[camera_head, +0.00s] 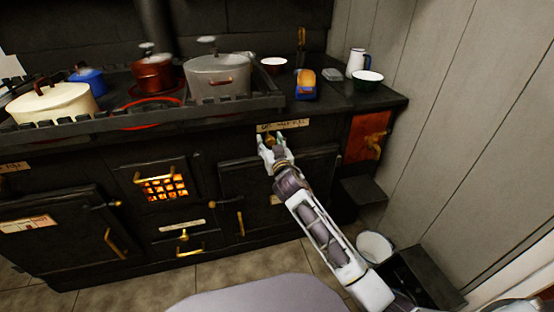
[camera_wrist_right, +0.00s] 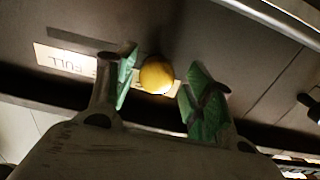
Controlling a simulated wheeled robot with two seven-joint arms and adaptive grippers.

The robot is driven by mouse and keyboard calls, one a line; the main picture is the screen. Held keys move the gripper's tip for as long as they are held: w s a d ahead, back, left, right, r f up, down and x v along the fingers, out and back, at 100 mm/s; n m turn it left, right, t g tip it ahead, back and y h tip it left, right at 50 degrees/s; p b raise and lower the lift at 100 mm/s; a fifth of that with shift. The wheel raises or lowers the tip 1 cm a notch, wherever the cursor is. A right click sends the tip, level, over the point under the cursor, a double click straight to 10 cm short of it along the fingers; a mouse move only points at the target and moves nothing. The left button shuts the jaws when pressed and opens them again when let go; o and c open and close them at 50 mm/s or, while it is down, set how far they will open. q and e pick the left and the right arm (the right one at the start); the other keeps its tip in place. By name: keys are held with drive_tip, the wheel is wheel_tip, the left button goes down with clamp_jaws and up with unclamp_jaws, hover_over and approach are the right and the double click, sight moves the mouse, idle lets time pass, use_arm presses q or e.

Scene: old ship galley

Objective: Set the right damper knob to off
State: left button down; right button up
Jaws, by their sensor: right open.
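The right damper knob (camera_wrist_right: 156,75) is a round brass knob on the black stove front. A pale label plate (camera_head: 283,125) with lettering sits just above it in the head view; the wrist view shows the word FULL on the plate (camera_wrist_right: 66,60). My right gripper (camera_head: 270,145) is at the knob, and its open green-padded fingers (camera_wrist_right: 160,92) stand on either side of it. Gaps show between knob and pads, so it seems not gripped. The knob's pointer setting cannot be read. My left gripper is not in view.
An oven door (camera_head: 262,205) lies below the knob.

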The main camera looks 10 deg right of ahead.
drive_tip(key=s, duration=1)
drive_tip(key=shift+s, duration=0.3)
drive_tip(key=shift+d, duration=0.1)
idle(0.5)
